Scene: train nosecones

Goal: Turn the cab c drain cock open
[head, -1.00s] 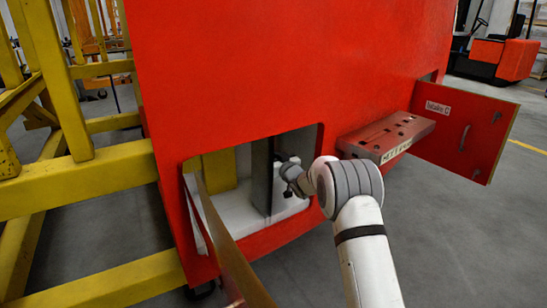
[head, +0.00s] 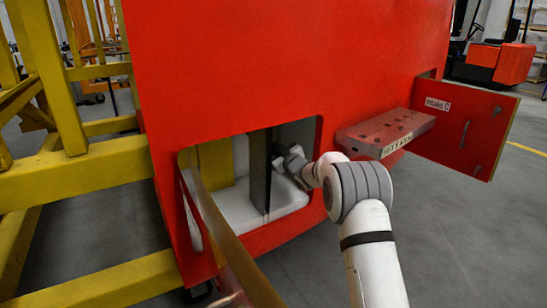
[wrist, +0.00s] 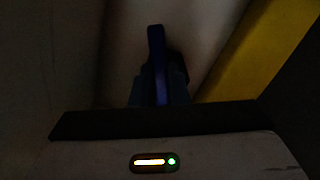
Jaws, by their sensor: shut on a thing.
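The drain cock's dark blue handle (wrist: 156,55) stands upright in the wrist view, in front of a pale wall. My gripper (wrist: 159,92) is shut on its lower part, with a dark finger on each side. In the head view, my wrist reaches into the recess (head: 232,208) in the red cab front (head: 290,60). The fingertips and the cock are hidden there behind a dark upright panel (head: 257,172). The wrist view is very dark, so the cock's body and exact angle are hard to read.
A yellow part (head: 216,165) stands inside the recess, left of the dark panel; an open flap (head: 225,240) hangs at its front. A ledge (head: 390,132) and an open red door (head: 465,128) jut out at right. Yellow framing (head: 80,185) stands at left.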

